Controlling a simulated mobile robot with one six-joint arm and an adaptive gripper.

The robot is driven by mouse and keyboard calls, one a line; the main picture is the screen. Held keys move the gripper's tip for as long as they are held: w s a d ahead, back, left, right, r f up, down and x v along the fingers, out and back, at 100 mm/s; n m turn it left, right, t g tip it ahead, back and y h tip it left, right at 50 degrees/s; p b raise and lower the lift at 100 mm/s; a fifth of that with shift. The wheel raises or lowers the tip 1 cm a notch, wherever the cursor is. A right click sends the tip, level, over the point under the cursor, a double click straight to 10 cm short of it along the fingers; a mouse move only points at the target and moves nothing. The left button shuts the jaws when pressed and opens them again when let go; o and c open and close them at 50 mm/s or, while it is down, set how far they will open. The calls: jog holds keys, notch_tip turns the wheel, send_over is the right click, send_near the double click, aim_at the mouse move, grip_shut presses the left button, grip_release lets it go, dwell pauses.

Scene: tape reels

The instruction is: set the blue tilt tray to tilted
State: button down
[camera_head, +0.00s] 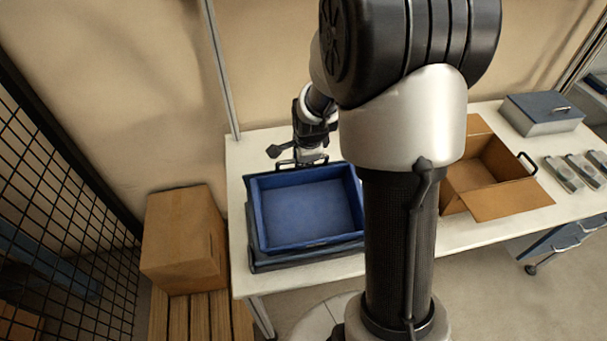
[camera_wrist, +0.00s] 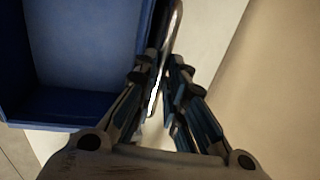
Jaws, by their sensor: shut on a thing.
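The blue tilt tray (camera_head: 308,212) sits on a dark base (camera_head: 262,264) at the left end of the white table. It is empty, and its slope is hard to judge from above. A thin loop handle (camera_head: 284,163) stands at its back edge. My gripper (camera_head: 305,158) is at that back edge, partly hidden by the handle and wrist. In the wrist view, my gripper's fingers (camera_wrist: 163,85) are closed around the metal bar of the handle (camera_wrist: 177,22). The blue tray wall (camera_wrist: 75,105) is just left of the fingers.
An open cardboard box (camera_head: 487,172) stands on the table (camera_head: 450,235) right of my arm. A grey lidded case (camera_head: 540,122) and several small metal parts (camera_head: 563,174) are farther right. A closed carton (camera_head: 182,240) and a mesh fence (camera_head: 70,190) are at the left. The wall is close behind.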

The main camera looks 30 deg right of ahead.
jog(key=s, duration=0.1)
jog(key=s+r, duration=0.1)
jog(key=s, duration=0.1)
jog(key=s+a+r, duration=0.1)
jog(key=shift+s+a, duration=0.1)
jog(key=shift+s, duration=0.05)
jog(key=c, duration=2.4)
grip_release()
jog(key=c, duration=1.7)
grip_release()
jog(key=shift+w+r, duration=0.1)
jog(key=shift+w, duration=0.1)
jog(key=shift+o, duration=0.2)
jog(key=v, duration=1.2)
